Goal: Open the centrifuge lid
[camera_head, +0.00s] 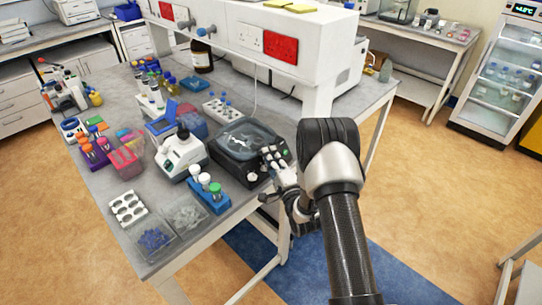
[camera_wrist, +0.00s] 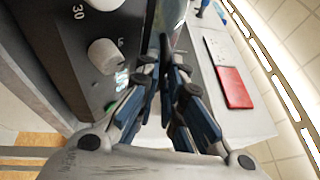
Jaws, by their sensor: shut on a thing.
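The centrifuge (camera_head: 232,165) is a dark box near the right edge of the bench. Its clear, dark-tinted lid (camera_head: 245,138) lies about flat over the top in the head view. In the wrist view, its front panel shows a pale knob (camera_wrist: 102,55) left of my fingers. My gripper (camera_wrist: 162,72) is at the centrifuge's front right corner. Its fingers are shut on the edge of the lid, and part of the clear lid (camera_wrist: 172,18) shows just beyond them. The exact grip point is hidden by the fingers.
A tube rack (camera_head: 220,108) stands behind. The white shelf with a red panel (camera_head: 280,47) rises at the back. Floor to the right is clear.

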